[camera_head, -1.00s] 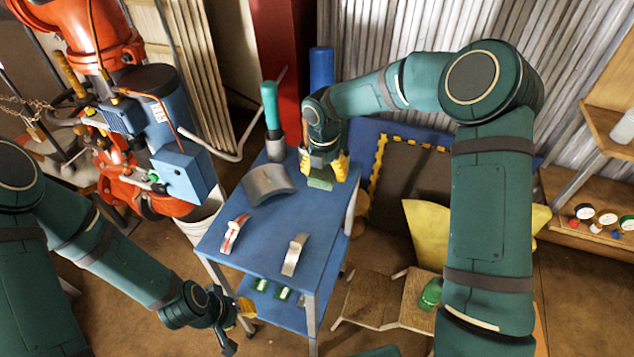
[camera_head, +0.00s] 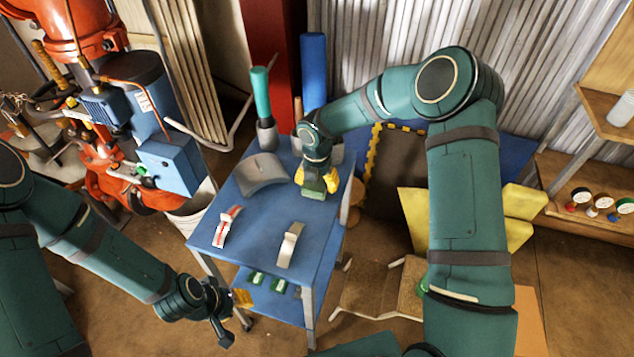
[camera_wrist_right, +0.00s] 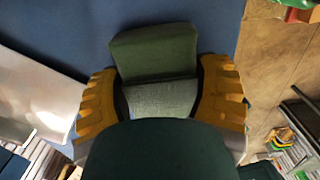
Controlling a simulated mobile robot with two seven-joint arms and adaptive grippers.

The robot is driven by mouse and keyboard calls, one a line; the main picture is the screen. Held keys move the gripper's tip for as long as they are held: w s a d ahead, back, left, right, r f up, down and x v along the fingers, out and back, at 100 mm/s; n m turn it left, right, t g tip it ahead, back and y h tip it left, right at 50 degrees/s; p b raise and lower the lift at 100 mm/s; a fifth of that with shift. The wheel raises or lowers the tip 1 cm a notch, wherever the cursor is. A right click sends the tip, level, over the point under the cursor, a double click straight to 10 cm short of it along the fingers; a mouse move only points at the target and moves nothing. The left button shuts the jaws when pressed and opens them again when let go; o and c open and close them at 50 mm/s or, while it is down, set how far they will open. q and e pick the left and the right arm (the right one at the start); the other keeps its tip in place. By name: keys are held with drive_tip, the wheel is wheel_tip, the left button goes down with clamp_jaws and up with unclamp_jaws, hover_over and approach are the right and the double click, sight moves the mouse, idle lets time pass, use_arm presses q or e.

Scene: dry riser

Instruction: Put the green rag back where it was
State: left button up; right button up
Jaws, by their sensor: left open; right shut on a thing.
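My right gripper (camera_head: 317,182) has yellow fingers shut on the green rag (camera_head: 313,194), at the right part of the blue table's top. In the right wrist view the folded rag (camera_wrist_right: 155,55) sits between the yellow fingers of the right gripper (camera_wrist_right: 163,95), with the blue surface behind it. I cannot tell whether the rag touches the tabletop. My left gripper (camera_head: 232,308) is open and empty, low in front of the table's near left corner.
The blue table (camera_head: 250,250) bears a grey curved plate (camera_head: 262,174), a red-white curved piece (camera_head: 226,226), a pale curved piece (camera_head: 289,245) and a green-handled tool (camera_head: 263,100). Green items lie on its lower shelf. An orange machine (camera_head: 75,45) stands left. Bare tabletop lies around the rag.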

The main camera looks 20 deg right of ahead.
drive_tip(key=shift+r, duration=0.15)
drive_tip(key=o, duration=1.1)
drive_tip(key=shift+o, duration=0.2)
wheel_tip(320, 180, up, 12)
drive_tip(key=p, duration=0.2)
drive_tip(key=shift+s+a, duration=0.15)
